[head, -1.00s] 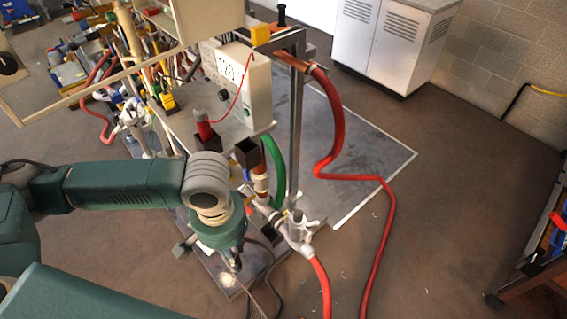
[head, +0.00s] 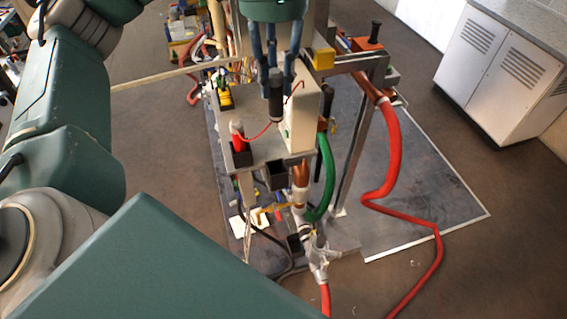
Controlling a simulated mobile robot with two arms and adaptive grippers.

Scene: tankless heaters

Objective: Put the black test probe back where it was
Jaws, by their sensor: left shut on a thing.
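My left gripper (head: 275,80) reaches down from the top centre and is shut on the black test probe (head: 276,108). The probe hangs upright in front of the white meter box (head: 304,112). A thin red lead passes close to the probe's lower end. A red probe (head: 237,131) stands in a black square holder (head: 242,157) to the left. A second black holder (head: 276,176), with its top open and nothing seen in it, is on the shelf's front edge below the held probe. My right gripper is not in view.
The grey shelf (head: 262,148) carries the box and holders. A green hose (head: 325,180) and copper pipe (head: 300,178) run just right of the open holder. A red hose (head: 388,150) hangs farther right. A yellow-black tool (head: 224,97) stands at the shelf's left.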

